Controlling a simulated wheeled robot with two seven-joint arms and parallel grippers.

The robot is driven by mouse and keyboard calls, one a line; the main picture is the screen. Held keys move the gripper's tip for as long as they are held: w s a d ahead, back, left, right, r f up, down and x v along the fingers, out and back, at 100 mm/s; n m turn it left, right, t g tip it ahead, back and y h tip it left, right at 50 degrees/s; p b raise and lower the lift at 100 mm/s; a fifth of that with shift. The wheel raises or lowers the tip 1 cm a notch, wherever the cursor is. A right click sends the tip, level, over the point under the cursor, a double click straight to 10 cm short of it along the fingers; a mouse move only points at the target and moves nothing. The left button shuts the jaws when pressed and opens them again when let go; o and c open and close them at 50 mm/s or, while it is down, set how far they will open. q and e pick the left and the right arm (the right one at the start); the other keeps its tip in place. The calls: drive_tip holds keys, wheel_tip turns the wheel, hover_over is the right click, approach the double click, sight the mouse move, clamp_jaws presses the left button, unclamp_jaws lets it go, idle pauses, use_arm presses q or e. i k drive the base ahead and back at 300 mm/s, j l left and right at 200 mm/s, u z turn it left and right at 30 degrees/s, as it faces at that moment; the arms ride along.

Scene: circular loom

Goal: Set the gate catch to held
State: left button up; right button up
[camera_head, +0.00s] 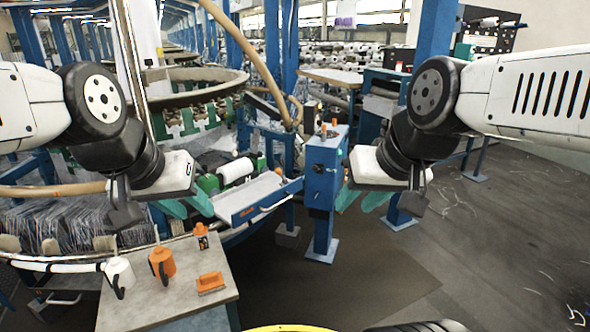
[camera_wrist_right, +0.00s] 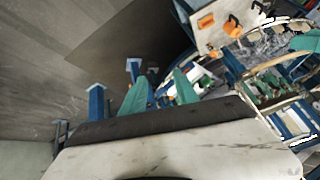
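A grey gate panel (camera_head: 252,197) with a blue frame and a bar handle (camera_head: 278,200) stands low in the middle of the head view. To its right is a blue post (camera_head: 323,185) with a box-like head and small orange-tipped parts (camera_head: 328,128) on top. I cannot tell which part is the gate catch or how it is set. My left gripper (camera_head: 186,206) is open and empty, left of the panel. My right gripper (camera_head: 361,199) is open and empty, right of the post; its teal fingers stand apart in the right wrist view (camera_wrist_right: 162,80).
The round loom (camera_head: 200,75) fills the left. Dark floor (camera_head: 345,285) is clear at the front right.

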sight(278, 171)
drive_tip(key=i+u, duration=0.8)
